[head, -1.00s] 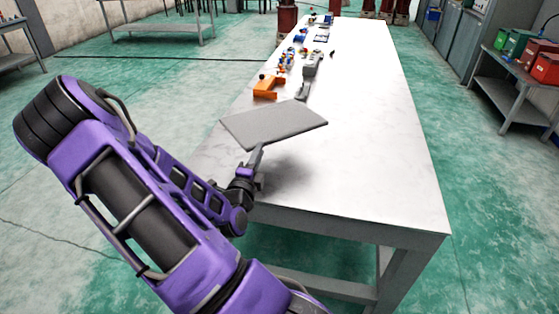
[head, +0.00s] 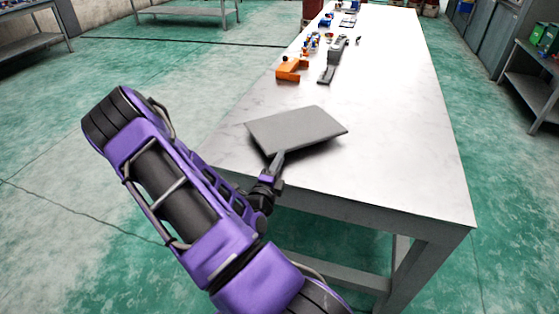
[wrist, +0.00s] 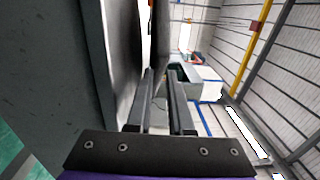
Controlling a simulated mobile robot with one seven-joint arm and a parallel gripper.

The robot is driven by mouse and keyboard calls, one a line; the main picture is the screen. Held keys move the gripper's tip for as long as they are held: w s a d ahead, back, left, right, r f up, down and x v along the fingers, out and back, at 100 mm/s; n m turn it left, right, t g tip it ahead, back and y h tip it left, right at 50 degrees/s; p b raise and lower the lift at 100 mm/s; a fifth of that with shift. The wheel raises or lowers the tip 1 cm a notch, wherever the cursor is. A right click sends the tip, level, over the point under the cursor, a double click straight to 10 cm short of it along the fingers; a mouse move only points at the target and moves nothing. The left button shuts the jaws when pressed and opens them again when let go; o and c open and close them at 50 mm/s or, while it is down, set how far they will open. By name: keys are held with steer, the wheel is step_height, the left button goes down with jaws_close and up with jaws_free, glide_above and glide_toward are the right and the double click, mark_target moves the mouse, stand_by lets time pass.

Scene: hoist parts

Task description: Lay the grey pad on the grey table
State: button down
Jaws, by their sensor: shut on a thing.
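The grey pad (head: 297,131) is a flat, rectangular plate over the near left part of the long table (head: 400,160), whose top is pale grey-white. My gripper (head: 278,158) is shut on the pad's near edge at the table's near left side. In the wrist view the two fingers (wrist: 163,95) close around the pad (wrist: 162,35), seen nearly edge-on, with the pale table top (wrist: 124,60) beside it. The pad looks roughly level and close to the table top. A narrow dark shadow shows under its near right edge. Whether it touches the table I cannot tell.
An orange part (head: 291,69) and a dark grey part (head: 332,68) lie beyond the pad. Several small coloured parts (head: 312,42) lie farther along the left side. The table's right half is clear. A shelf bench (head: 535,90) stands on the right.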

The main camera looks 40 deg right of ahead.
steer(key=shift+f, duration=0.55)
steer(key=c, duration=1.1)
jaws_free()
steer(key=shift+r, duration=0.2)
steer(key=v, duration=0.8)
steer(key=p+v, duration=0.1)
steer(key=v, duration=0.3)
steer(key=shift+r, duration=0.4)
